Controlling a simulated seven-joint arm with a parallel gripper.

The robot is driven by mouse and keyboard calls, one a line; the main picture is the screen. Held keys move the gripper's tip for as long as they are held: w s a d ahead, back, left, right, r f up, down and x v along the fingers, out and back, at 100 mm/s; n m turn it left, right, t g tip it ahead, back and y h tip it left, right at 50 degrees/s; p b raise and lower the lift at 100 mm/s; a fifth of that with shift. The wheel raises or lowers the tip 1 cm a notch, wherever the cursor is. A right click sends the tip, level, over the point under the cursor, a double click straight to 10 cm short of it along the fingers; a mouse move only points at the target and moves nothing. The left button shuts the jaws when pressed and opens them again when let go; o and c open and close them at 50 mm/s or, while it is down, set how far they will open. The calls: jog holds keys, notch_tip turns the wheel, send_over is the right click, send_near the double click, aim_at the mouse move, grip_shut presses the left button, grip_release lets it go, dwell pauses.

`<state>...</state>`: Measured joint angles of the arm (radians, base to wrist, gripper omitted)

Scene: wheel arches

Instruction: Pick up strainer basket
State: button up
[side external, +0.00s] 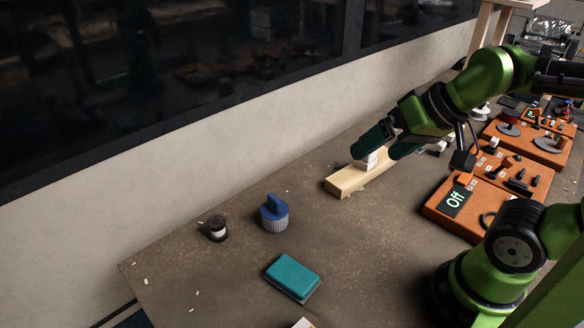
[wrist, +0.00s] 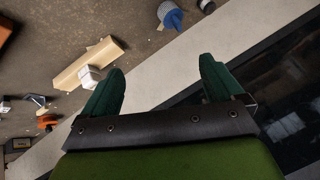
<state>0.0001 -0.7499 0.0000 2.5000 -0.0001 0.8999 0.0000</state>
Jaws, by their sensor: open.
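A blue ribbed cylinder with an upright fin-like handle (side external: 274,213) stands on the table, left of the wooden block; it looks like the strainer basket, though I cannot be certain. It shows partly cut off at the top edge of the wrist view (wrist: 170,13). My gripper (side external: 387,147) is above the wooden block, well to the right of the blue piece. In the wrist view my gripper (wrist: 160,84) has its two green fingers wide apart with nothing between them.
A pale wooden block (side external: 345,182) bears a white cube (side external: 369,162). A small dark jar (side external: 217,229) stands left of the blue piece, and a teal sponge-like block (side external: 293,276) lies in front. Orange panels (side external: 455,208) line the right. A wall (side external: 200,165) runs behind the table.

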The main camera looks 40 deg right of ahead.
jog(key=n+g+h, duration=0.2)
jog(key=n+g, duration=0.1)
jog(key=g, duration=0.4)
send_over(274, 197)
notch_tip(274, 197, down, 6)
jog(key=r, duration=0.1)
notch_tip(274, 197, down, 17)
jog(key=shift+r, duration=0.1)
jog(key=c, duration=1.1)
